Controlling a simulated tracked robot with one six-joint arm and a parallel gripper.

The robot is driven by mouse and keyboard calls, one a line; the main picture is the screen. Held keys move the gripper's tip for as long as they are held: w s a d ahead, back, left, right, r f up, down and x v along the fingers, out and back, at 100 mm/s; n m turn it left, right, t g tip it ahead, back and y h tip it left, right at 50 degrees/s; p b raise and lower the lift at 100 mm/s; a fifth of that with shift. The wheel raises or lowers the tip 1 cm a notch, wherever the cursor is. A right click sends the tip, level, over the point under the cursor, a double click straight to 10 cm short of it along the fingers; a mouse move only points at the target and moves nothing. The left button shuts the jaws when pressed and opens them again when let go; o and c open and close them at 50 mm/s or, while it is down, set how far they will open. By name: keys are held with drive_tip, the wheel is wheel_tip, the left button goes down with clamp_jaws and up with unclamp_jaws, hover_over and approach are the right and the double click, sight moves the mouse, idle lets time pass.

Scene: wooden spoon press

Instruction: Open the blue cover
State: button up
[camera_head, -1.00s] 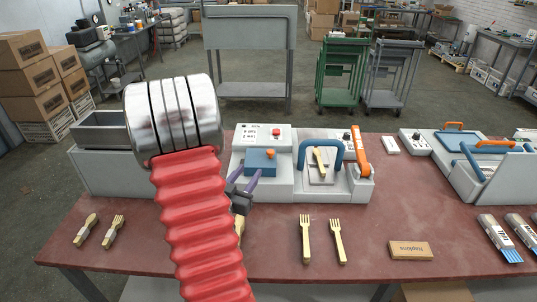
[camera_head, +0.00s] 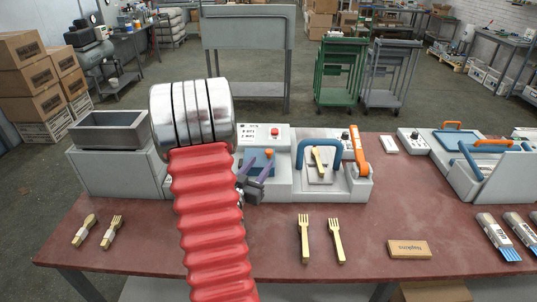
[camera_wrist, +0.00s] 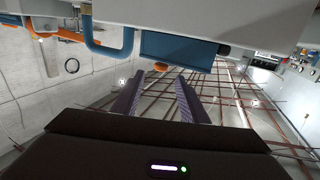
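The blue cover (camera_head: 259,161) sits on the white press unit left of the table's middle and appears lowered. Contact cannot be told.
Right of the cover stands a blue handle (camera_head: 320,143) over a plate with a wooden spoon (camera_head: 318,160). An orange lever (camera_head: 358,148) is farther right. A grey bin (camera_head: 110,132) stands left.

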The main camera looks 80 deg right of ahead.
sight(268, 154)
drive_tip(key=d, duration=0.3)
drive_tip(key=s+d, duration=0.1)
drive_tip(key=d, duration=0.4)
drive_tip(key=shift+s+d, duration=0.3)
drive_tip(key=shift+d, duration=0.05)
drive_tip(key=shift+c, duration=0.4)
clamp_jaws()
drive_tip(key=shift+s, duration=0.1)
drive_tip(key=shift+a+f, duration=0.1)
drive_tip(key=shift+a, duration=0.45)
drive_tip(key=shift+s+d, duration=0.15)
drive_tip(key=shift+d, duration=0.35)
drive_tip(key=shift+r, duration=0.2)
